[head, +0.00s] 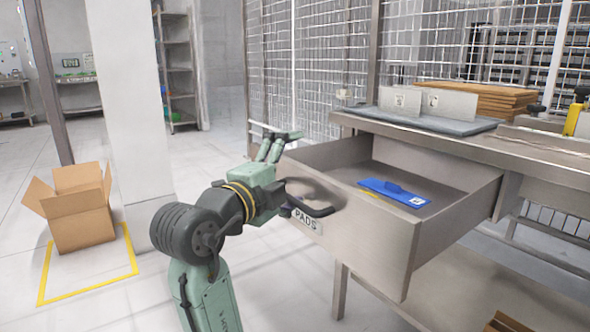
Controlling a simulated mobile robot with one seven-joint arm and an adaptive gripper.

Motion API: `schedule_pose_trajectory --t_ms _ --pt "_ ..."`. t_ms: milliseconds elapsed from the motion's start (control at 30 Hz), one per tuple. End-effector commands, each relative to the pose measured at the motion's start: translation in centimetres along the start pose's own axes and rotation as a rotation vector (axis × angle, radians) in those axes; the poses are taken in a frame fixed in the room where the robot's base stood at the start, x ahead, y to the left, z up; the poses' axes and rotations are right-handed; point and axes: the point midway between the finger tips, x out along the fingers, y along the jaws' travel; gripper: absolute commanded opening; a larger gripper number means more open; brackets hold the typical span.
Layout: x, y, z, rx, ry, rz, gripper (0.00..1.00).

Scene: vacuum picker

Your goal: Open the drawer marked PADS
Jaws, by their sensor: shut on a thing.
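The drawer marked PADS (373,245) is pulled well out from under the workbench, in the head view. Its label (305,221) sits on the front face below a black curved handle (318,210). A blue flat pad-like piece with a grip (394,192) lies inside the drawer. My green gripper (278,147) is at the left end of the drawer front, shut on the drawer. The gripper body hides part of that end, so I cannot tell whether the fingers hold the handle or the front's edge.
The workbench top (470,150) holds a grey mat (425,120) and stacked brown boards (480,97). A wire mesh fence (330,60) stands behind. Floor left of the drawer is clear.

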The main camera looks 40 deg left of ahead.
Motion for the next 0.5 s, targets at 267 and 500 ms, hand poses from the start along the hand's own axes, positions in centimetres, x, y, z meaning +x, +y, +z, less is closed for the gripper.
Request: schedule_pose_trajectory --t_ms 267,500 --pt "-2.7 -1.0 -0.5 0.014 0.002 -0.036 0.63" --pt "-4.4 -0.8 -0.4 0.016 -0.001 -0.037 0.6"
